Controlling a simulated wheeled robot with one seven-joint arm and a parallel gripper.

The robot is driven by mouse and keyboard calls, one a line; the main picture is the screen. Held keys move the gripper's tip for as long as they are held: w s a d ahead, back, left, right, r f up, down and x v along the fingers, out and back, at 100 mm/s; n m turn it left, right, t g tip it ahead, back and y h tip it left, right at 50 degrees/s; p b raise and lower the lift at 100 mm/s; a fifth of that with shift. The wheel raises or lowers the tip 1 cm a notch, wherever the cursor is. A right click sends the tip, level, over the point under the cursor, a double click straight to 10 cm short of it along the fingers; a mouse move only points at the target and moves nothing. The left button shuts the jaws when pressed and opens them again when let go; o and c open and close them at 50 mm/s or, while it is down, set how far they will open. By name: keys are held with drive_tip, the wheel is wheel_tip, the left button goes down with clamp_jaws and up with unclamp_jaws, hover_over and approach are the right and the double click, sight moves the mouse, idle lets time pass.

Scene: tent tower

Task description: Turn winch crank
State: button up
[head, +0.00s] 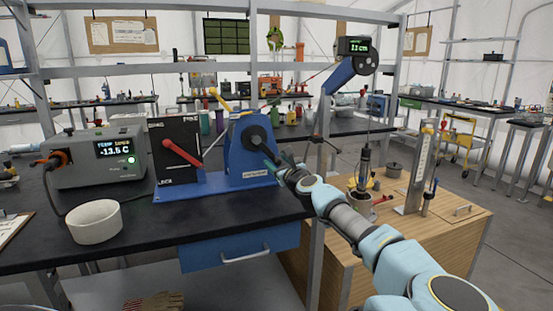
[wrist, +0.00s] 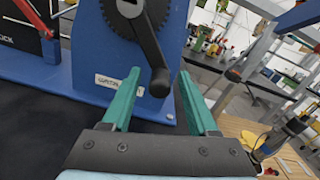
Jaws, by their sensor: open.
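The blue winch (head: 247,135) stands on a blue base plate on the black bench. Its dark crank shows in the wrist view as an arm hanging down from a toothed wheel (wrist: 158,25), with a black handle knob (wrist: 160,82) at its lower end. My gripper (head: 273,163) is at the winch's right front. Its two green fingers (wrist: 158,78) are open. In the wrist view the knob appears between the fingertips, with gaps on both sides; I cannot tell whether it is within their reach. In the head view the crank is partly hidden.
A black panel with a red lever (head: 183,153) stands left of the winch. A grey temperature box (head: 100,160) and white bowl (head: 95,221) are further left. A blue boom (head: 340,76) carries a display and a line above a wooden cabinet (head: 465,224) at right.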

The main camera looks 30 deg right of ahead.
drive_tip(key=shift+w, duration=0.3)
drive_tip(key=shift+c, duration=0.4)
clamp_jaws()
drive_tip(key=shift+r, duration=0.1)
idle(0.8)
